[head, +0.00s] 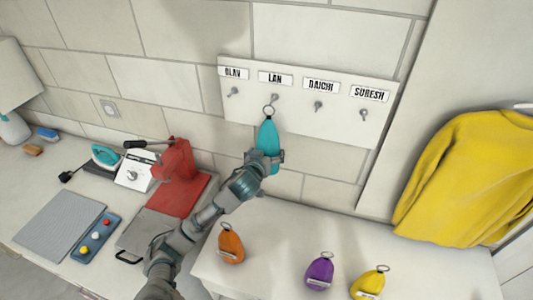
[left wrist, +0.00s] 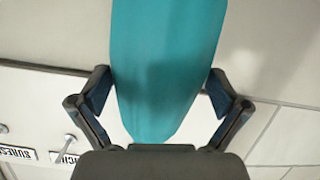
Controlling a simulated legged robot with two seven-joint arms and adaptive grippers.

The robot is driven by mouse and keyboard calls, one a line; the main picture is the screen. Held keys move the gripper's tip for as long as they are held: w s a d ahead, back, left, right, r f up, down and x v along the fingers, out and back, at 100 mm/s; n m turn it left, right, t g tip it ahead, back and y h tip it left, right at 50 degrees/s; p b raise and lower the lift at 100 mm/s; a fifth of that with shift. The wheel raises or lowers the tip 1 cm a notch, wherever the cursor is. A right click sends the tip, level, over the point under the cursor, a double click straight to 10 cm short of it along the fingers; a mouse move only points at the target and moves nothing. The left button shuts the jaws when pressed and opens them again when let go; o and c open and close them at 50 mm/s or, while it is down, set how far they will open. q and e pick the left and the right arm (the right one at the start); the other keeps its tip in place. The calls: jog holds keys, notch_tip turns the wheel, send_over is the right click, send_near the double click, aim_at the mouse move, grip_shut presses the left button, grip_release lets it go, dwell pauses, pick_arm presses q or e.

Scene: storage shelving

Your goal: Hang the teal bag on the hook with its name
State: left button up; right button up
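The teal bag (head: 268,138) hangs upright in front of the white hook board (head: 345,125), with its ring (head: 269,111) at the top. The ring is at or just below the hook under the LAN label (head: 275,78); I cannot tell whether it is around the hook. My left gripper (head: 268,160) is shut on the bag's lower part. In the left wrist view the teal bag (left wrist: 165,60) fills the space between the fingers. No name shows on the bag from here. My right gripper is not in view.
The OLAV (head: 233,73), DAICHI (head: 321,86) and SURESH (head: 369,93) hooks are empty. Orange (head: 231,244), purple (head: 320,272) and yellow (head: 370,283) bags lie on the white surface below. A red machine (head: 175,165) stands left of my arm; a yellow sweater (head: 460,180) hangs right.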

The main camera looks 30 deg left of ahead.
pick_arm(q)
jog(key=shift+d, duration=0.2)
jog(key=v, duration=1.2)
jog(key=shift+a, duration=0.15)
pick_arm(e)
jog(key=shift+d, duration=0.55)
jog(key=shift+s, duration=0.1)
